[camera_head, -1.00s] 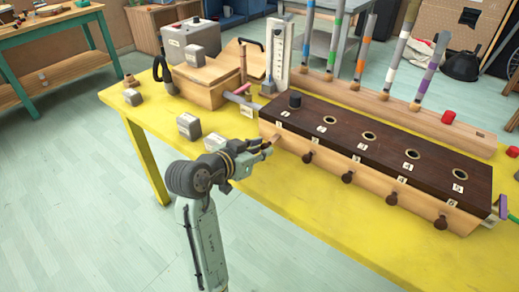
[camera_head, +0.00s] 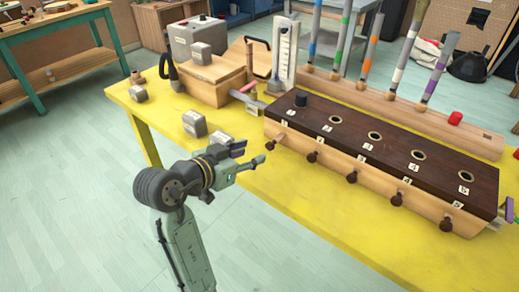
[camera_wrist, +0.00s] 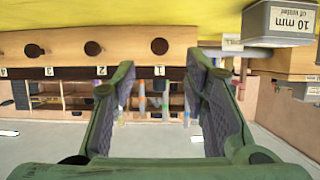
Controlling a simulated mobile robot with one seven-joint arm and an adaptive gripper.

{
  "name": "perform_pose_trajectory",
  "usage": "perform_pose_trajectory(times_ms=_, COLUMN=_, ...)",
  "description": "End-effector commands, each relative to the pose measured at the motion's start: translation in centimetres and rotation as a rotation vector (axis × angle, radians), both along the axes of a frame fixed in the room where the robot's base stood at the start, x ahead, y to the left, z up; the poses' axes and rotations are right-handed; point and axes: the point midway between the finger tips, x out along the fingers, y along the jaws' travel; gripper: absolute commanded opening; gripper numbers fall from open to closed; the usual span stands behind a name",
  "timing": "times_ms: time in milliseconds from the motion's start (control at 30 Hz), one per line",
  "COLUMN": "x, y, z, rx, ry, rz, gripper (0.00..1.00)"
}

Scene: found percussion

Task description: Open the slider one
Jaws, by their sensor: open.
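The long wooden box (camera_head: 325,155) with a dark top stands on the yellow table, a row of dark round knobs along its front. The slider one knob (camera_head: 271,145) is at the box's left end; in the wrist view it also shows (camera_wrist: 159,46), beside the label "1". Whether it stands out further than the others is hard to tell. My gripper (camera_head: 252,152) is open and empty, left of this knob and apart from it. In the wrist view the knob lies between and beyond the spread fingers (camera_wrist: 160,68).
A black cylinder (camera_head: 301,99) stands on the box top at its left end. Grey weights (camera_head: 195,123) sit on the table left of the box, near my gripper. A wooden case (camera_head: 213,80) and a white scale board (camera_head: 285,52) stand behind. Floor in front is clear.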

Motion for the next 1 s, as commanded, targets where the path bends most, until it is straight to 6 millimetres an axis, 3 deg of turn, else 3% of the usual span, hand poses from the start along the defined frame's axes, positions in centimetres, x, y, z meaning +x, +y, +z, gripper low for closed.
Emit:
perform_pose_trajectory(times_ms=200, x=-2.6, y=2.0, z=1.4, rx=0.000, ry=-0.001, rz=0.003, gripper=0.41)
perform_pose_trajectory(times_ms=400, x=-3.5, y=2.5, z=1.8, rx=0.001, ry=-0.001, rz=0.001, gripper=0.41)
perform_pose_trajectory(times_ms=867, x=-3.4, y=2.6, z=1.8, rx=0.000, ry=-0.004, rz=0.005, gripper=0.41)
perform_pose_trajectory(times_ms=1000, x=-1.9, y=5.0, z=4.1, rx=-0.025, ry=-0.079, rz=0.129, gripper=0.41)
